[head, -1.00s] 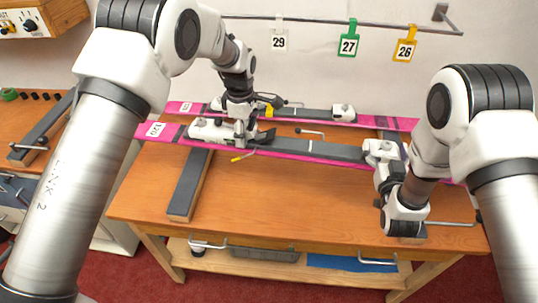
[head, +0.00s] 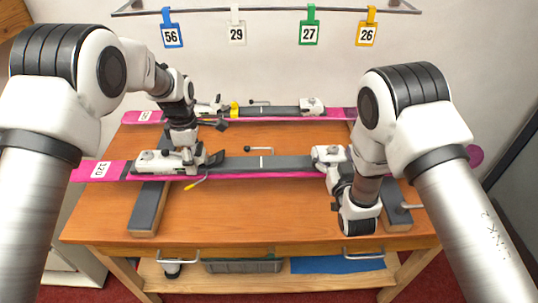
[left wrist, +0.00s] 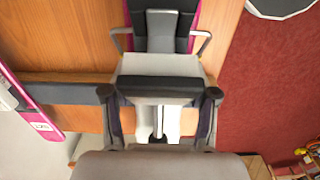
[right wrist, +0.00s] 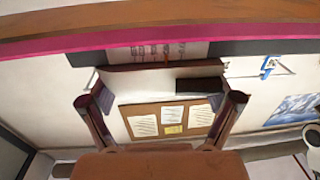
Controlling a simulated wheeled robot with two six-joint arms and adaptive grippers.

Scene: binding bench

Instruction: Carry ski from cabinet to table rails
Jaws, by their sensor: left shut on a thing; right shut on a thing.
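The front ski (head: 270,170), pink-edged and dark grey with a "120" label on its pink left end, lies lengthwise across the table, above the left rail (head: 148,207) and reaching toward the right rail (head: 396,212). I cannot tell whether it touches them. My left gripper (head: 183,145) is shut on it at the left binding (head: 160,160); in the left wrist view the fingers (left wrist: 160,95) close around it. My right gripper (head: 340,180) is shut on it beside the right binding (head: 328,154). Its pink edge (right wrist: 130,37) crosses the right wrist view.
A second pink ski (head: 265,112) with bindings lies behind it. Bare wooden tabletop (head: 265,215) is in front. A lower shelf (head: 220,277) holds a grey tray and blue sheet. Numbered tags hang from a wall bar (head: 270,11). No cabinet is clearly seen.

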